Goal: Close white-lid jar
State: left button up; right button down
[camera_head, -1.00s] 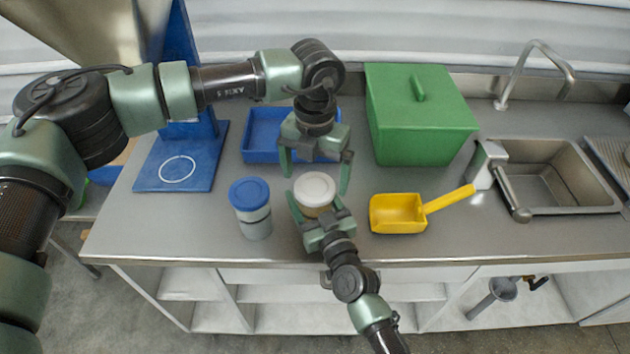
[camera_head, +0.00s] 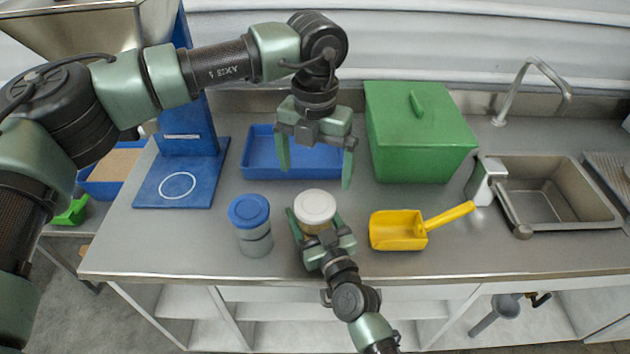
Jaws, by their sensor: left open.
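The white-lid jar (camera_head: 315,206) stands upright on the counter, its white lid on top; whether the lid is fully seated I cannot tell. My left gripper (camera_head: 315,178) is open, pointing down above and behind the jar, its fingers apart and nothing between them. My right gripper (camera_head: 312,222) comes from the front, low, with its fingers on either side of the jar body. Its fingertips are partly hidden by the jar, so I cannot tell whether they press on it.
A blue-lid jar (camera_head: 250,222) stands just left. A yellow scoop (camera_head: 400,230) lies to the right. Behind are a blue tray (camera_head: 258,160), a green lidded bin (camera_head: 421,135) and a blue hopper stand (camera_head: 150,190). A sink (camera_head: 545,190) with a faucet is at the right.

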aim_at(315, 226)
pick_arm(q)
notch_tip(315, 226, up, 7)
jog(key=shift+f, duration=0.1)
pick_arm(e)
jog(key=shift+c, duration=0.6)
grip_release()
jog(key=shift+s, duration=0.1)
pick_arm(q)
jog(key=shift+f+b, duration=0.4)
jog(key=shift+f, duration=0.05)
pick_arm(e)
jog(key=v, duration=0.7)
jog(key=shift+s+d, duration=0.15)
jog(key=shift+s, duration=0.15)
